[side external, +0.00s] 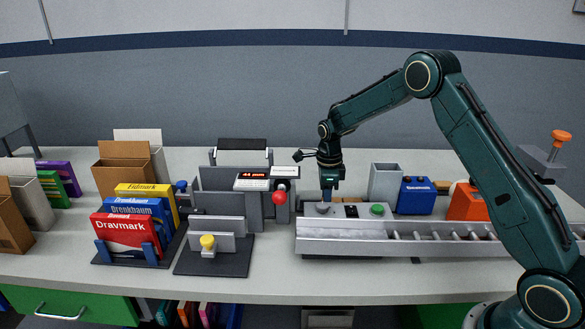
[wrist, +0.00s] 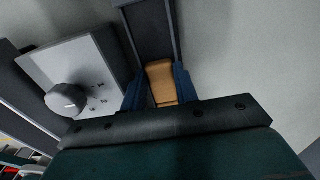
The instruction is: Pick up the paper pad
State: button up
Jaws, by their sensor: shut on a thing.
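My gripper (side external: 326,196) points down behind the near grey control panel in the side view, and its fingertips are partly hidden there. In the wrist view, its blue fingers (wrist: 158,88) are shut on a small tan block with rounded edges, which I take to be the paper pad (wrist: 162,80). The pad lies at the near end of a dark grey channel (wrist: 150,28). I cannot tell whether it touches the surface below. In the side view the pad is hidden.
A grey panel with a knob (wrist: 68,98) is close beside my fingers. The conveyor (side external: 400,245) runs to the right. A grey bin (side external: 385,184) and a blue box (side external: 416,196) stand right of my gripper. A sealing machine with a red knob (side external: 279,197) stands left.

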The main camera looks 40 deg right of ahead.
jog(key=shift+r, duration=0.1)
notch_tip(320, 180, up, 20)
dwell(0.6)
dwell(0.5)
jog(key=s+d+f, duration=0.2)
jog(key=s+d, duration=0.8)
jog(key=shift+f, duration=0.1)
jog(key=shift+f, duration=2.15)
